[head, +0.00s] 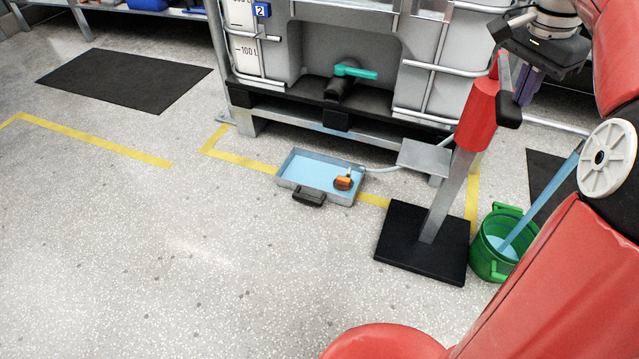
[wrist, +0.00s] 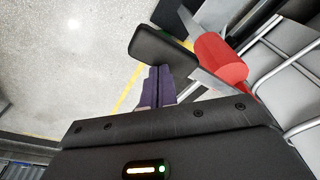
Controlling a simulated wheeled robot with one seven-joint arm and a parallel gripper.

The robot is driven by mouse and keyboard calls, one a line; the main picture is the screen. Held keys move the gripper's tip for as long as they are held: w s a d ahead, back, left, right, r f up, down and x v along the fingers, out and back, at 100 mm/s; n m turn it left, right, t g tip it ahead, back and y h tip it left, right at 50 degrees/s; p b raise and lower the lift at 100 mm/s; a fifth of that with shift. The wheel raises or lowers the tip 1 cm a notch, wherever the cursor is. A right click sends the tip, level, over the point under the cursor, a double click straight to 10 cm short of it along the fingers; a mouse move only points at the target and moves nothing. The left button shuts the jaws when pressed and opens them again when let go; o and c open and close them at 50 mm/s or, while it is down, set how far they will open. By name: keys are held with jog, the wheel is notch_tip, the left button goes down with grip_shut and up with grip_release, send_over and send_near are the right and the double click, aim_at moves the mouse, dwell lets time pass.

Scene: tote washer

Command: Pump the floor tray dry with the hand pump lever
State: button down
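The floor tray (head: 328,199) is a shallow grey tray with a black handle at its front, holding blue liquid. An orange float (head: 343,183) sits at its right side. The hand pump (head: 478,115) has a red body on a grey post and black base; its red body also shows in the wrist view (wrist: 221,62). The lever's black grip (head: 510,98) hangs beside the red body and shows large in the wrist view (wrist: 160,48). My gripper (head: 524,98) is just right of the grip. Its purple fingers (wrist: 156,72) are together, tips at the grip's edge; contact is unclear.
A large caged tank (head: 300,55) with a teal-handled valve (head: 352,72) stands behind the tray. A pale hose (head: 385,168) runs from tray towards pump. A green bucket (head: 488,262) with a blue-handled tool stands right of the base.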

jog(key=shift+f+b, duration=0.9)
jog(key=shift+f, duration=0.65)
jog(key=shift+r, duration=0.1)
notch_tip(320, 180, up, 9)
jog(key=p, duration=0.9)
